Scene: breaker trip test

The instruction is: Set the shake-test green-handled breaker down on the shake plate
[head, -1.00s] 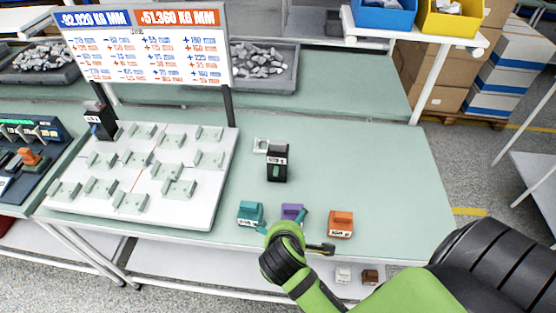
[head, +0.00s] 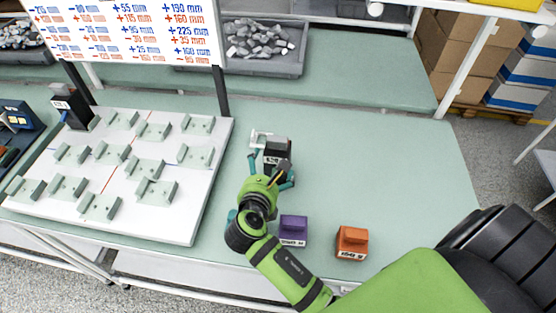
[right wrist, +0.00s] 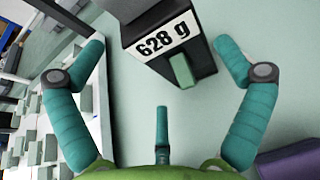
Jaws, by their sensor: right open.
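The green-handled breaker (head: 277,150) is a black block standing upright on the green table in the head view. In the right wrist view the breaker (right wrist: 165,35) shows a white "628 g" label and a green handle. My right gripper (head: 272,172) is open at the breaker's near side; its teal fingers (right wrist: 160,62) spread to either side, with visible gaps. A small white fixture (head: 258,136) lies just behind the breaker, partly hidden; I cannot tell whether it is the shake plate. My left gripper is out of view.
A purple block (head: 293,229) and an orange block (head: 351,243) stand near the front edge. A teal block is mostly hidden by my arm. A white board (head: 205,190) with several grey-green mounts fills the left; another black breaker (head: 72,106) stands at its back-left. The table's right side is clear.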

